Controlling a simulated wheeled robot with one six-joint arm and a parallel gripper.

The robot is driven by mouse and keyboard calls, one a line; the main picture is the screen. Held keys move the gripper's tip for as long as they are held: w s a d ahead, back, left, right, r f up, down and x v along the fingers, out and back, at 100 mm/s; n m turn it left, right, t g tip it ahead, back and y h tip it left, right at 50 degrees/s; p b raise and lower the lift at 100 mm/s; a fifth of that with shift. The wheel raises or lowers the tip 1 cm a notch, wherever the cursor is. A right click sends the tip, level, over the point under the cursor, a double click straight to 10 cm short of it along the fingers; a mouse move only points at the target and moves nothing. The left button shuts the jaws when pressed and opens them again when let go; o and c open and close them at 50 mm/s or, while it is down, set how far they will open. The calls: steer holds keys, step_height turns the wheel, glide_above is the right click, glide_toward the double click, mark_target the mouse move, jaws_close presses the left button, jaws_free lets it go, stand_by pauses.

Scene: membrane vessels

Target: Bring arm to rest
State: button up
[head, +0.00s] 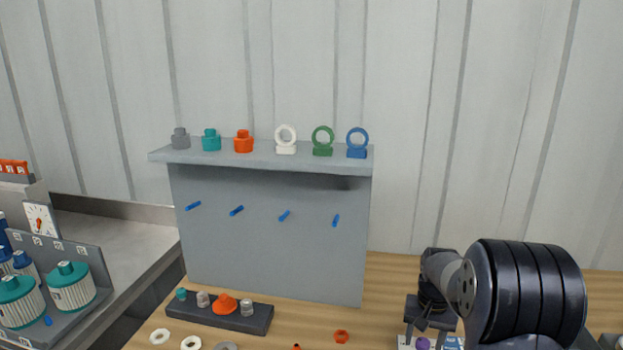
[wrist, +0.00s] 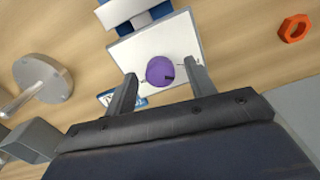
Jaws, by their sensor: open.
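My gripper (wrist: 160,92) is open in the wrist view, its two fingers apart. A purple round knob or ball (wrist: 160,71) on a white plate (wrist: 127,50) shows between and just beyond the fingertips. I cannot tell whether a finger touches it. In the head view my arm (head: 470,290) stands at the lower right, with the gripper end over the table. The purple piece (head: 422,343) shows there at the bottom edge, below the gripper.
A dark tray (head: 190,312) holds small parts. Orange nuts (head: 341,336) and white rings (head: 160,336) lie in front. Teal-capped vessels (head: 70,287) stand left. In the wrist view, a grey disc (wrist: 43,78) lies left.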

steer(key=m, duration=0.7)
steer(key=shift+b, duration=0.35)
steer(key=shift+m, duration=0.3)
